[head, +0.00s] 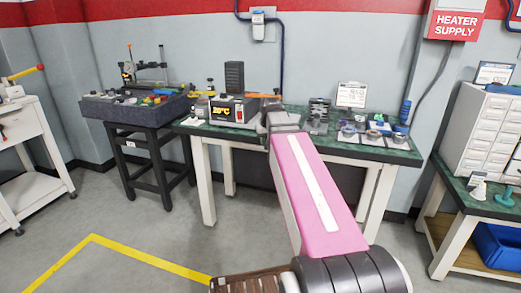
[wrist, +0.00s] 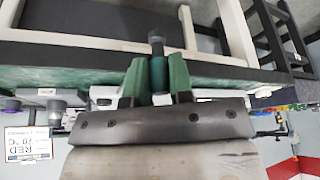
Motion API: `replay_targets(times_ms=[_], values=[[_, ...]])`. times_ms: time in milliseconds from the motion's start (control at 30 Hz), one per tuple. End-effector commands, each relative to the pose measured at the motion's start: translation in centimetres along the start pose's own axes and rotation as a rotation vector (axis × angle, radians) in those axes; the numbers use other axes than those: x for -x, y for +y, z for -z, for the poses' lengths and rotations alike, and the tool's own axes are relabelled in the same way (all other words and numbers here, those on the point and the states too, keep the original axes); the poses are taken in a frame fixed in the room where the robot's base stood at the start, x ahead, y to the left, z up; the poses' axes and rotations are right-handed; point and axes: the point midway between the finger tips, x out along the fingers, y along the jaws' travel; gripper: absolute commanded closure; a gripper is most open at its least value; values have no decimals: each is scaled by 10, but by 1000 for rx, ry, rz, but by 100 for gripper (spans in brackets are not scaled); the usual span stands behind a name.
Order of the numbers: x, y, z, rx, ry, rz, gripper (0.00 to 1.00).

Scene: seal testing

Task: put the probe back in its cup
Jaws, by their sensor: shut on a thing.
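My gripper (wrist: 157,82) has two green fingers shut on a dark green, black-tipped rod in the wrist view, which appears to be the probe (wrist: 157,46). In the head view my gripper (head: 278,112) is over the middle of the green-topped bench (head: 307,139), mostly hidden behind my pink arm. The probe cannot be made out there. Small round containers (head: 348,131) stand on pale bases at the bench's right part. I cannot tell which thing is the probe's cup; it may be hidden by my arm.
A heater box (head: 233,111) with a lit display stands left of my gripper. A small sign (head: 351,95) and a blue bottle (head: 404,111) stand at the right. A dark table (head: 138,110) with equipment is left; a white drawer cabinet (head: 488,130) is right. The floor in front is clear.

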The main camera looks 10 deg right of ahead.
Motion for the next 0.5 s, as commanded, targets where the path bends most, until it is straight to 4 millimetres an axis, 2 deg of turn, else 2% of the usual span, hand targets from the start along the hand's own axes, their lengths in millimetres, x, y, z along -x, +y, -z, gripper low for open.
replay_targets(times_ms=[33,100,500], values=[[0,9,18,-2,1,-1,100],[3,21,36,-3,2,-1,100],[26,101,131,-1,2,0,100]])
